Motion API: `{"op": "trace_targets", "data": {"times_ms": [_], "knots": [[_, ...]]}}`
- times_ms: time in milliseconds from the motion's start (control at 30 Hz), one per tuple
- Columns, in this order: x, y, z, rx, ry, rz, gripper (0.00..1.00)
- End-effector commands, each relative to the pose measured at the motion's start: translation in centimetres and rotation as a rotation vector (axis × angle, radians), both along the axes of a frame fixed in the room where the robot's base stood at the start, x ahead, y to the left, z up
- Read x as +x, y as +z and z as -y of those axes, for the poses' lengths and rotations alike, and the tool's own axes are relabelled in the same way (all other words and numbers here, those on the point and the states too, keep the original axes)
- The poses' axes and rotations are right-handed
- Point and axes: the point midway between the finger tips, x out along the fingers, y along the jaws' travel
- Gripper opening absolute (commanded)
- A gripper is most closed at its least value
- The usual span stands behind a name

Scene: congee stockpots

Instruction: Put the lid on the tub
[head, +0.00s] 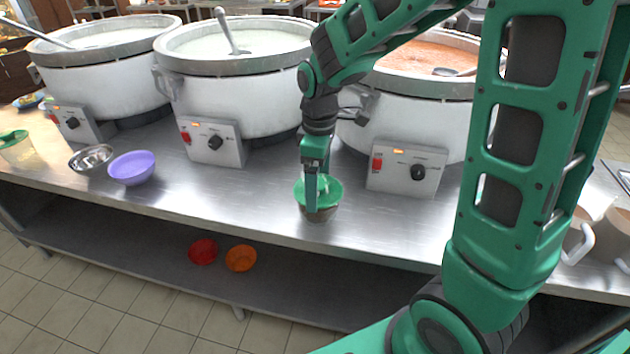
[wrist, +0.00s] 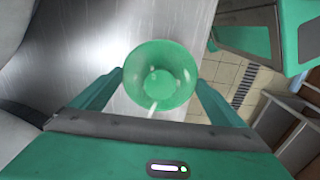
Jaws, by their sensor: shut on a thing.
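The round green lid (head: 335,191) is under my gripper (head: 313,195), near the front edge of the steel counter. A brownish tub (head: 321,214) shows directly below the lid. Whether the lid is seated on it or slightly above I cannot tell. In the wrist view the lid (wrist: 160,84) is centred between my two fingers, one at each side of its rim, and it hides the tub. My gripper is shut on the lid. A thin white strip (wrist: 153,109) shows on or by the lid; I cannot tell what it is.
Large white stockpots (head: 235,95) stand behind. A purple bowl (head: 132,167), a metal bowl (head: 91,158) and a pale green-lidded tub (head: 17,150) are at left. Red (head: 203,251) and orange (head: 241,258) bowls lie on the lower shelf. Counter between purple bowl and lid is clear.

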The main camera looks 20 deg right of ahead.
Motion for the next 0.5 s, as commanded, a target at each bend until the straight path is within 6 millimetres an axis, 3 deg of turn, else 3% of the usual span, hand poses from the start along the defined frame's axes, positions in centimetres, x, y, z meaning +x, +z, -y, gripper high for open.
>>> {"op": "trace_targets", "data": {"times_ms": [400,433,500], "knots": [[-0.21,-0.07,-0.05,0.000,0.001,0.000,0.73],[-0.21,-0.06,-0.05,0.000,0.001,0.000,0.96],[-0.21,-0.06,-0.07,0.000,0.001,0.000,1.00]]}}
